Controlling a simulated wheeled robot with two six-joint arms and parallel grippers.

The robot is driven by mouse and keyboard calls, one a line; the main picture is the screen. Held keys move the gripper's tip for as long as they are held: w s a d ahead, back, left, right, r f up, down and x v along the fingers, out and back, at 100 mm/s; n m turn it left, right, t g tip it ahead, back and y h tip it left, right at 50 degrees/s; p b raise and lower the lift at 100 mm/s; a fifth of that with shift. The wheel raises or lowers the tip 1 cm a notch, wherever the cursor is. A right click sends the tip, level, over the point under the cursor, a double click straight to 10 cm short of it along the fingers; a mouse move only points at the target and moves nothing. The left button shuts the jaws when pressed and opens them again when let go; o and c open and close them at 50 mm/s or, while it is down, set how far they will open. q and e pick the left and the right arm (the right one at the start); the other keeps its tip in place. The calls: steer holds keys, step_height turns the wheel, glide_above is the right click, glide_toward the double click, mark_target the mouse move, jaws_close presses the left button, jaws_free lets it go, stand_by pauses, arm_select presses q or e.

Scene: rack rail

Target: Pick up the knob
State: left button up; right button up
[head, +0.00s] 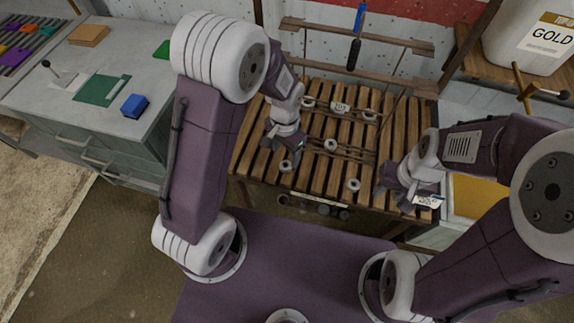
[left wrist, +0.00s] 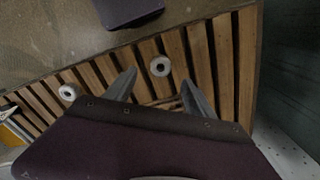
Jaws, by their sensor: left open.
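Several small pale round pieces with dark centres lie on a slatted wooden bench (head: 255,150); I cannot tell which is the knob. One round piece (head: 286,166) is close to my left gripper (head: 281,150). In the left wrist view a round piece (left wrist: 160,66) lies on the slats between and just beyond the tips of my open left gripper (left wrist: 160,82), not held. Another round piece (left wrist: 67,92) lies to the left. More pieces are in the middle (head: 331,145) and at the front right (head: 353,185). My right gripper (head: 395,198) looks open and empty at the bench's right end.
A labelled strip (head: 318,196) and dark round parts run along the bench's front edge. A screwdriver (head: 356,38) hangs behind. A grey cabinet (head: 130,55) with a blue block (head: 134,105) stands left. A white GOLD container (head: 530,35) stands at the back right.

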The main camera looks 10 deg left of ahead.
mark_target(286, 163)
arm_select(q)
steer(key=shift+w+a+f, duration=0.1)
steer(key=shift+w+f, duration=0.15)
steer(key=shift+f, duration=0.35)
steer(key=shift+w+a+f, duration=0.1)
steer(key=shift+w+f, duration=0.15)
steer(key=shift+f, duration=0.35)
steer(key=f, duration=0.2)
steer(key=s+f, duration=0.1)
steer(key=f, duration=0.1)
steer(key=shift+d, duration=0.2)
steer(key=shift+w+f, duration=0.25)
steer(key=shift+f, duration=0.1)
steer(key=shift+s, duration=0.1)
jaws_close()
